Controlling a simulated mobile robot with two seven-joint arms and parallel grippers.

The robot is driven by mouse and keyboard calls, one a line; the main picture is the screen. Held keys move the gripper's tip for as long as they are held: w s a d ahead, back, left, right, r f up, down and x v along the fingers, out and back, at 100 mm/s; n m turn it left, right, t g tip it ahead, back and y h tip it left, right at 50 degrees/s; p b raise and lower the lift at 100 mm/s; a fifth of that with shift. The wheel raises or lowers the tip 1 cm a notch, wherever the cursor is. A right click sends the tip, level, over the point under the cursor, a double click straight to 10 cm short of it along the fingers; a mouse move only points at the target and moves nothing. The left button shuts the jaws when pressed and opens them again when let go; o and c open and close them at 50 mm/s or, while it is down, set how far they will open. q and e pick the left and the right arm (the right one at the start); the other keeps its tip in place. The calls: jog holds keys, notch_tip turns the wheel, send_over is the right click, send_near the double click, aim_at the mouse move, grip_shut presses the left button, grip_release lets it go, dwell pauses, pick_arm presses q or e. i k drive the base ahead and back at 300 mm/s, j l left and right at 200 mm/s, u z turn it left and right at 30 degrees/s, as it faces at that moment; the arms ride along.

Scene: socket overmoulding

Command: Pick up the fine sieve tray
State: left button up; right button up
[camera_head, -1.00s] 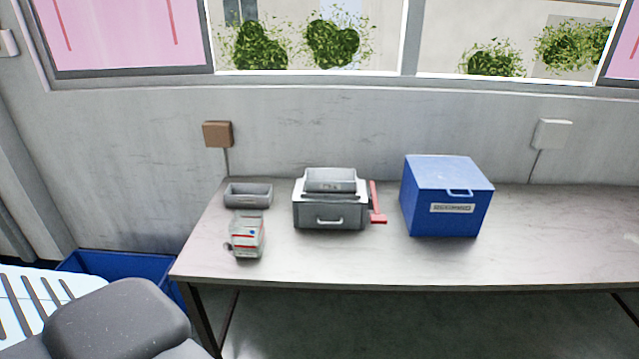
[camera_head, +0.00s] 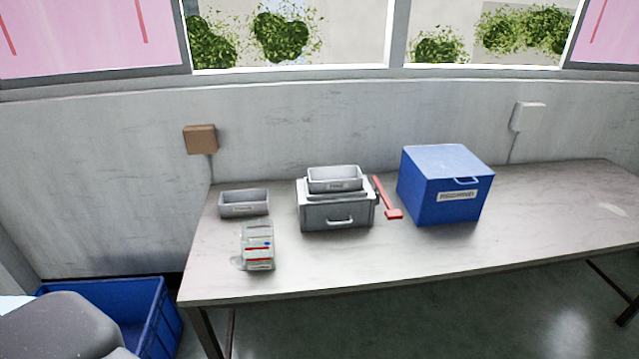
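Two small grey trays show in the head view. One tray (camera_head: 244,203) lies on the table at the back left. The other tray (camera_head: 335,180) sits on top of a grey box with a front handle (camera_head: 338,213). A red lever (camera_head: 388,198) is at the box's right side. Neither of my grippers is in view.
A clear container with a red and white label (camera_head: 257,247) stands at the table's (camera_head: 330,268) left front. A blue lidded box (camera_head: 445,187) stands right of the grey box. The table's right part is clear. A blue crate (camera_head: 150,318) is on the floor at left.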

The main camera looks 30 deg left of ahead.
aim_at(349, 178)
jog(key=k+j, duration=0.1)
jog(key=j, duration=0.35)
jog(key=k+j, duration=0.1)
jog(key=j, duration=0.8)
jog(key=k, duration=0.05)
